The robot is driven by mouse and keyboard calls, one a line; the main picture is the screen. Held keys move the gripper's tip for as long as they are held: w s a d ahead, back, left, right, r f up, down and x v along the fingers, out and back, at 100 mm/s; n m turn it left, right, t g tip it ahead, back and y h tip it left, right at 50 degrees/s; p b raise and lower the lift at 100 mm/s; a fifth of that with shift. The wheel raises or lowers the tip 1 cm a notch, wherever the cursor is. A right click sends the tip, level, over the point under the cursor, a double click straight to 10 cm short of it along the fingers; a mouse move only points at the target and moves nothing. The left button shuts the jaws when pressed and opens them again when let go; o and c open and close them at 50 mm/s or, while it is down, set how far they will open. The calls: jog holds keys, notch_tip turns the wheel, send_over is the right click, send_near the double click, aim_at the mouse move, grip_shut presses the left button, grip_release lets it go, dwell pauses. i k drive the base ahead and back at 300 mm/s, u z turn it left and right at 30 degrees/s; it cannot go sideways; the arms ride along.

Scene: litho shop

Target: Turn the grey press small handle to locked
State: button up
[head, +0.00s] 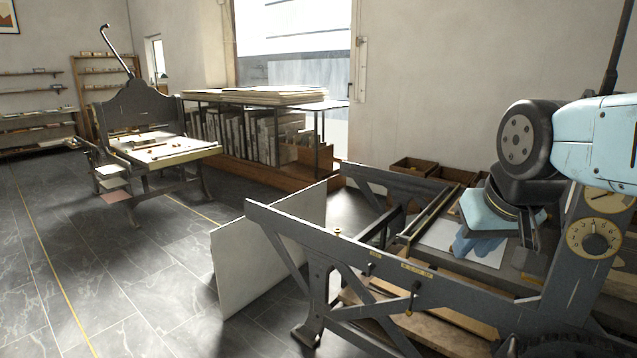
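The grey press (287,225) fills the right foreground, with its long side rail running from centre left to lower right. A small dark handle (414,292) with a brass-coloured tip hangs roughly upright on the near side of its frame. A small dark knob (370,268) sits on the rail to its left. I cannot read a locked or unlocked mark. My light blue and dark arm reaches in from the right, above the press bed.
A pale board (235,270) leans against the press's left end. A gold numbered dial (594,240) is on the press's upright. Another press (135,112) stands at back left. The tiled floor at left is clear.

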aim_at(372, 267)
jog(key=z, duration=0.65)
jog(key=k, duration=0.75)
jog(key=u, duration=0.65)
jog(key=i, duration=1)
jog(key=z, duration=0.1)
